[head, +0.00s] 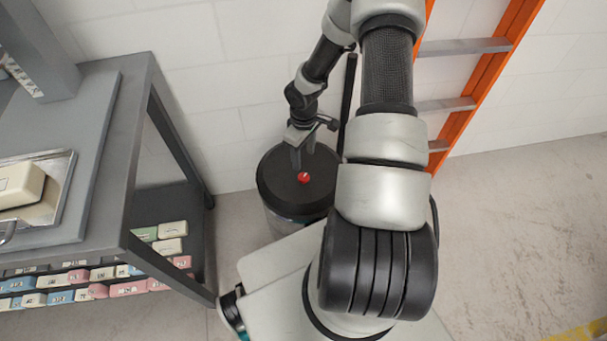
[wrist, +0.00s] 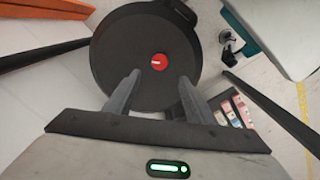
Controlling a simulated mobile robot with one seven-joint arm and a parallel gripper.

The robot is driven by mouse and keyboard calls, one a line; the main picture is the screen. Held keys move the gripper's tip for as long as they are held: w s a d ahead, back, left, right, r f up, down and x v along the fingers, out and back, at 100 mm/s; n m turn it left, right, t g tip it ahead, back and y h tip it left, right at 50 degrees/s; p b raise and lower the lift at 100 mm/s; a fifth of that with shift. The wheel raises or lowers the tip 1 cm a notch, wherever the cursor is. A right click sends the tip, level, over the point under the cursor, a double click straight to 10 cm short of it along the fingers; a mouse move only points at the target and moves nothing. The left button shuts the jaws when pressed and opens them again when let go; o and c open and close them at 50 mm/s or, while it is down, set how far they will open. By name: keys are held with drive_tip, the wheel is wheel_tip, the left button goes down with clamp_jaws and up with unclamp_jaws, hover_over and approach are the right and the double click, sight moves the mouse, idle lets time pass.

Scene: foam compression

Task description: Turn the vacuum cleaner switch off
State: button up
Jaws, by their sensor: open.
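The vacuum cleaner (head: 275,185) is a drum with a round black lid, standing on the floor by the wall. Its switch (head: 304,178) is a red knob on the lid. In the wrist view the red switch (wrist: 159,62) carries a short white mark, and the black lid (wrist: 120,50) fills the upper middle. My gripper (head: 302,168) is above the lid, close to the switch. In the wrist view its two fingers (wrist: 158,75) are apart, with the switch showing beyond and between their tips. Nothing is held. I cannot tell whether the fingers touch the lid.
A grey metal workbench (head: 135,150) stands at the left, with several coloured foam blocks (head: 130,270) on its lower shelf. A metal tray (head: 62,190) with a cream block (head: 20,184) lies on top. An orange ladder (head: 490,75) leans at the right. The floor at right is clear.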

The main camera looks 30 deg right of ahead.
sight(304, 177)
wheel_tip(304, 177, down, 11)
drive_tip(key=shift+b, duration=0.9)
drive_tip(key=c, duration=1.1)
